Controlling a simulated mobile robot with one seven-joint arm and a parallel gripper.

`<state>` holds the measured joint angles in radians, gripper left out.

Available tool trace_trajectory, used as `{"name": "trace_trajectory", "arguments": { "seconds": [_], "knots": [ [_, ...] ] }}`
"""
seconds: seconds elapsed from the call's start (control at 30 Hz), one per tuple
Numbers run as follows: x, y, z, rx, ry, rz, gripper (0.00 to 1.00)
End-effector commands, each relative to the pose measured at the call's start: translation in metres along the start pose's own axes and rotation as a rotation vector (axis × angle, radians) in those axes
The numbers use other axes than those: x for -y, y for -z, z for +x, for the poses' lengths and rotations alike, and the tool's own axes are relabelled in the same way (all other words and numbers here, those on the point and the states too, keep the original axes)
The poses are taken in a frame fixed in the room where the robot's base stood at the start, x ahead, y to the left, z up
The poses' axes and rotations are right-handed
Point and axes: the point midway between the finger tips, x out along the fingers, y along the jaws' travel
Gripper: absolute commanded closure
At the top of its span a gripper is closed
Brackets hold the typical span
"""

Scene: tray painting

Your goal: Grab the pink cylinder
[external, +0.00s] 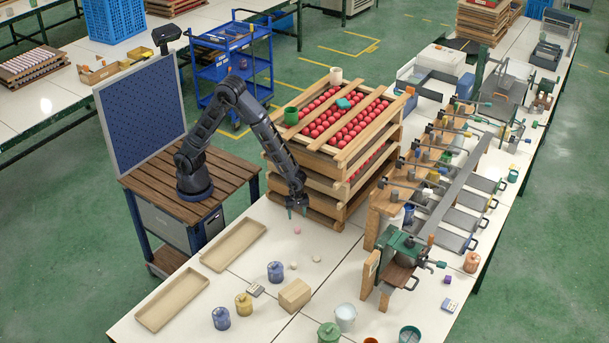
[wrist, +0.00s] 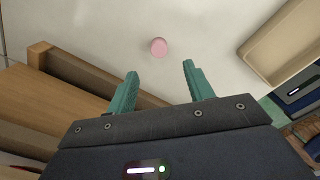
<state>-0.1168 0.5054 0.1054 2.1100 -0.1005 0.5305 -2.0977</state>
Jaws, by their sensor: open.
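The pink cylinder (wrist: 158,47) is a small pale pink round piece on the white table in the wrist view, just beyond my fingertips and between their lines. In the external view the pink cylinder (external: 297,231) is a tiny pink spot on the table below and slightly right of my gripper. My gripper (external: 297,211) points down above the table, close to the stacked crates. In the wrist view my gripper (wrist: 160,70) shows two green fingers spread apart with nothing between them. The cylinder is apart from both fingers.
The wooden crate stack (external: 333,207) with red balls stands close beside my gripper; its wood (wrist: 60,95) fills the left of the wrist view. Empty wooden trays (external: 172,299) lie to the left.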

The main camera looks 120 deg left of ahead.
Motion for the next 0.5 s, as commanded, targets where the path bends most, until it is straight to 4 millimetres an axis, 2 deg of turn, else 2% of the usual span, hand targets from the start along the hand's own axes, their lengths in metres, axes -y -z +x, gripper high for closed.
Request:
{"name": "trace_trajectory", "arguments": {
  "seconds": [0.1,0.2,0.5],
  "knots": [
    [0.000,0.001,0.018,-0.002,0.002,-0.001,0.48],
    [0.000,0.001,0.028,-0.001,0.002,0.000,0.48],
    [0.000,0.000,0.042,-0.001,0.001,0.001,0.48]
  ]
}}
